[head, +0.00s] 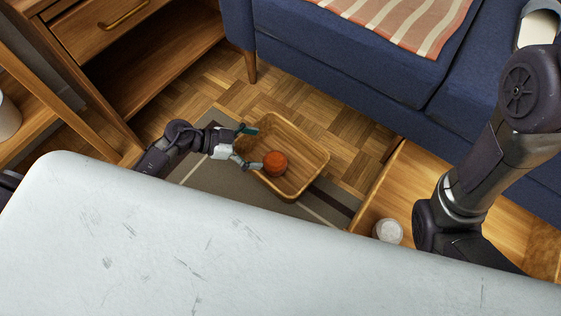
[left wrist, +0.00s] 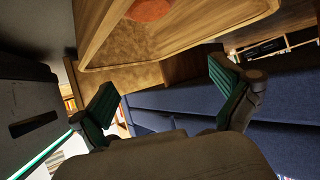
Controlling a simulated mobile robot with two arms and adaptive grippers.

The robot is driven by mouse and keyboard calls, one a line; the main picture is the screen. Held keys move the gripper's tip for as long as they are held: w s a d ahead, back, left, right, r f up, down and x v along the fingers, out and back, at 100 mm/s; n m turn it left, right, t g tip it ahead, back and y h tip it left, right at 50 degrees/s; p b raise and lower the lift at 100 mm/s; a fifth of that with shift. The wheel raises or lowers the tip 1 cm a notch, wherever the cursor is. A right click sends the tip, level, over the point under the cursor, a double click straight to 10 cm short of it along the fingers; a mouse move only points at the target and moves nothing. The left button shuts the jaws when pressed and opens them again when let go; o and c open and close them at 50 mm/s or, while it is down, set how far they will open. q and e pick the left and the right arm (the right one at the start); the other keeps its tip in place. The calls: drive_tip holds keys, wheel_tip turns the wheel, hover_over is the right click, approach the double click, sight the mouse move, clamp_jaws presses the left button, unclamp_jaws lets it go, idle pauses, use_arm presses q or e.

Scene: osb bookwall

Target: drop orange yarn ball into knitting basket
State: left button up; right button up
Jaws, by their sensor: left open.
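The orange yarn ball (head: 275,163) lies inside the wooden-looking knitting basket (head: 312,172), towards its near left side. In the left wrist view, part of the ball (left wrist: 148,9) shows at the top edge, inside the basket walls (left wrist: 108,32). My left gripper (head: 249,147) is at the basket's left side, its fingers spread and reaching over the rim, with one fingertip close to the ball. In the left wrist view the gripper (left wrist: 166,87) is open, with nothing between its green pads. My right gripper is not visible.
The basket stands on a grey striped rug (head: 225,180) over parquet. A blue sofa (head: 350,75) is behind it, and a wooden drawer unit (head: 140,50) is at the upper left. A low wooden table (head: 400,185) with a white round object (head: 388,231) is to the right.

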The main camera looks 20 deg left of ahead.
use_arm(q)
drive_tip(key=v, duration=0.8)
drive_tip(key=shift+r, duration=0.1)
